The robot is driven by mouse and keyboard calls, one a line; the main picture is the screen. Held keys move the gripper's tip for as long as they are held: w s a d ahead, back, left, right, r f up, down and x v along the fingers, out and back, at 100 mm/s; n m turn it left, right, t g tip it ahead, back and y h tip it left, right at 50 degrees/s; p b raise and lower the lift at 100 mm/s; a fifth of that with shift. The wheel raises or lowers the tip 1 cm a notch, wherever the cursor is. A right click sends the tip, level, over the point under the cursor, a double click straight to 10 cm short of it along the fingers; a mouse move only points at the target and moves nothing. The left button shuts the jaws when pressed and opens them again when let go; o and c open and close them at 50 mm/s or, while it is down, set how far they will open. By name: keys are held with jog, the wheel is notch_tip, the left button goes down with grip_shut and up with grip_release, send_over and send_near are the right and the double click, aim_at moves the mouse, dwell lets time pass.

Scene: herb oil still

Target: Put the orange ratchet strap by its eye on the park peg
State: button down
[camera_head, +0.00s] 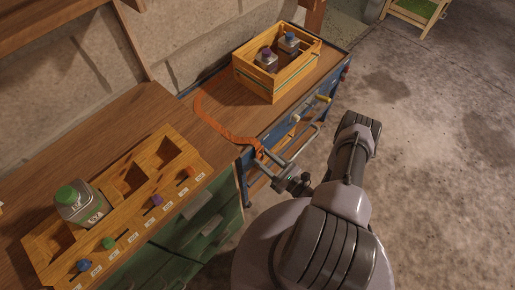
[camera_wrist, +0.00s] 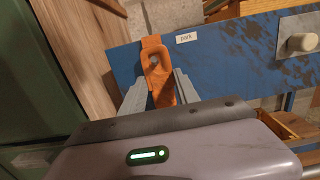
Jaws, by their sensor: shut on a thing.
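The orange ratchet strap (camera_head: 222,128) lies in a curve across the wooden top of the blue bench and runs over its front edge to my gripper (camera_head: 266,161). In the wrist view my gripper (camera_wrist: 160,92) is shut on the strap's eye end, an orange loop (camera_wrist: 157,66) with an oblong hole. The eye is in front of the blue bench face, beside the white "park" label (camera_wrist: 186,38). I cannot make out the park peg; the strap and gripper cover that spot. Whether the eye is around a peg or only in front of it, I cannot tell.
A cream knob (camera_wrist: 302,42) on a grey plate is to the right. A wooden crate (camera_head: 262,83) with bottles stands on the bench. A wooden rack (camera_head: 48,250) with a green-capped bottle (camera_head: 78,205) is at left.

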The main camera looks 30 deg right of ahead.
jog(key=shift+w+a+f, duration=0.1)
jog(key=shift+w+f, duration=0.05)
jog(key=shift+w, duration=0.15)
jog(key=shift+f+b, duration=0.2)
jog(key=shift+b, duration=0.1)
dwell(0.4)
jog(key=c, duration=0.8)
grip_release()
jog(key=p+v, duration=0.2)
jog(key=v, duration=1.5)
jog(key=shift+s+p, duration=0.25)
jog(key=shift+p, duration=0.15)
